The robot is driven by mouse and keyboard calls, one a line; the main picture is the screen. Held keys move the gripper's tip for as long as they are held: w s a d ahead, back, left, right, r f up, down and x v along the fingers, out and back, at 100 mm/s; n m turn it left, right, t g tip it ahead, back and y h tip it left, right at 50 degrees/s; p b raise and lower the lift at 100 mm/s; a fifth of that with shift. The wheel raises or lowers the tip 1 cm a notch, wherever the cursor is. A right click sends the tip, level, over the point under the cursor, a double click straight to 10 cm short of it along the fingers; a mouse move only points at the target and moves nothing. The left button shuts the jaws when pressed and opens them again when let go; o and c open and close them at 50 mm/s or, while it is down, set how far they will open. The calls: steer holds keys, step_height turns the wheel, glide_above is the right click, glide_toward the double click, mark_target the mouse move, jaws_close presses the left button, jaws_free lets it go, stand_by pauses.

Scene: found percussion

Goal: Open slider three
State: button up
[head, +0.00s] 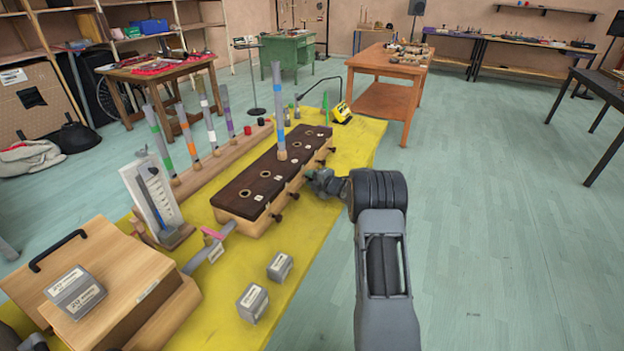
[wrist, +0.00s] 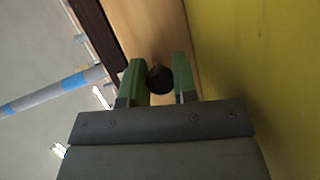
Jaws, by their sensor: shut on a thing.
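The slider box (head: 236,205) is a long pale wooden box with a dark top, holes and small white labels, too small to read. Dark slider knobs stick out along its right side; the two nearest, a first knob (head: 277,217) and a second knob (head: 294,195), show clear of my gripper. My gripper (head: 314,181) is at the right side, beyond them. In the wrist view its green fingers (wrist: 160,84) are shut on a round dark knob (wrist: 160,79) against the pale wood. In the head view that knob is hidden. A blue-banded tube (head: 278,110) stands upright on the box.
The box rests on a yellow tabletop (head: 310,245). A rack of colour-banded tubes (head: 196,170) stands left of it. A white gauge board (head: 150,195), labelled grey blocks (head: 252,302) and a wooden case (head: 110,270) are nearer. Open floor (head: 480,230) lies to the right.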

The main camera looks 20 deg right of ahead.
jaws_close()
steer(key=shift+s+d, duration=0.1)
steer(key=shift+s+d+f+b, duration=0.1)
steer(key=shift+s+d+b, duration=0.4)
steer(key=shift+s+d, duration=0.5)
steer(key=o, duration=0.6)
jaws_free()
steer(key=shift+a, duration=0.15)
steer(key=v, duration=1.3)
steer(key=shift+s+r, duration=0.2)
steer(key=shift+s, duration=0.1)
